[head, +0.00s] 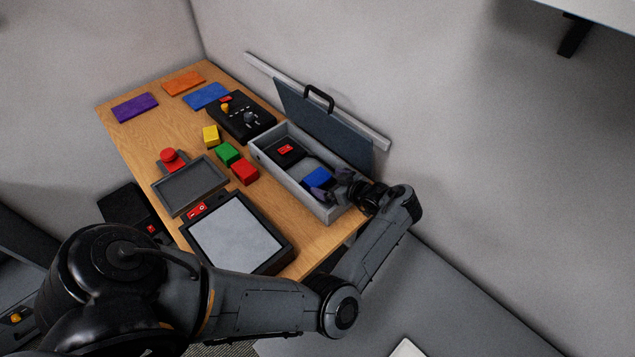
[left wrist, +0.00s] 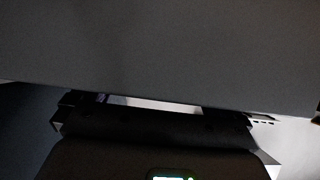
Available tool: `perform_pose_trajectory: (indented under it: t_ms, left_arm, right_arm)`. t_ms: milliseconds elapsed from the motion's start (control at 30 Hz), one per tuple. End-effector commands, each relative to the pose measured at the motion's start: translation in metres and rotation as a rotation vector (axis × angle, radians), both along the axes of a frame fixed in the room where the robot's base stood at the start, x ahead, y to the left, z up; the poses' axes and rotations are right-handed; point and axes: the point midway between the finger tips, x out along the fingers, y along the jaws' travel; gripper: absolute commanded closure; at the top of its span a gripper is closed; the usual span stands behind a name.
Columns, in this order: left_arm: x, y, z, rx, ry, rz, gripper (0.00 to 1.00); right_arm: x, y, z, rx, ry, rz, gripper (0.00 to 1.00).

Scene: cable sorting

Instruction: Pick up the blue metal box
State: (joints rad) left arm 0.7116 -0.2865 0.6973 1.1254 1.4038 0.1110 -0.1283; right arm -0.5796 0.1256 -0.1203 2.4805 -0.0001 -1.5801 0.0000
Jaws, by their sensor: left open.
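The blue metal box (head: 319,176) lies inside an open grey case (head: 262,159) at the right side of the wooden table. My left gripper (head: 324,191) reaches into the case from the right. Its open fingers are right beside the near side of the blue box. Whether they touch it or reach around it, I cannot tell. In the left wrist view a plain grey surface fills most of the picture. The gripper body shows dark at the bottom, and the blue box cannot be made out. My right gripper is in neither view.
The case's raised lid (head: 325,122) stands behind it near the wall. A black box with a red label (head: 286,149) is inside the case. Green (head: 228,153), red (head: 245,172) and yellow (head: 211,135) blocks, a grey tray (head: 174,207) and a white-topped panel (head: 238,240) sit to the left.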

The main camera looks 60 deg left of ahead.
Motion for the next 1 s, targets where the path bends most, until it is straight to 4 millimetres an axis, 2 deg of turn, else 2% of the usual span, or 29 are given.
perform_pose_trajectory:
  t_ms: [300,600,667,900,1000]
  left_arm:
    - [-0.011,0.035,-0.018,0.001,0.000,0.001,0.00]
    - [-0.012,0.040,-0.018,0.000,-0.001,0.000,0.00]
    - [-0.012,0.040,-0.018,0.000,-0.001,0.000,0.08]
    - [-0.012,0.039,-0.018,0.000,-0.001,0.000,0.44]
    - [-0.012,0.040,-0.017,0.002,-0.002,0.000,0.46]
  right_arm:
    - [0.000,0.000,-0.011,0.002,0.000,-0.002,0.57]
    - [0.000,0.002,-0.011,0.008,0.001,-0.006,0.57]
    - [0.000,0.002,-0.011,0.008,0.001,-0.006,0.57]
    - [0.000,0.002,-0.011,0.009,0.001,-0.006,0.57]
    - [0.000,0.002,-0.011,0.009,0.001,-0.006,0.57]
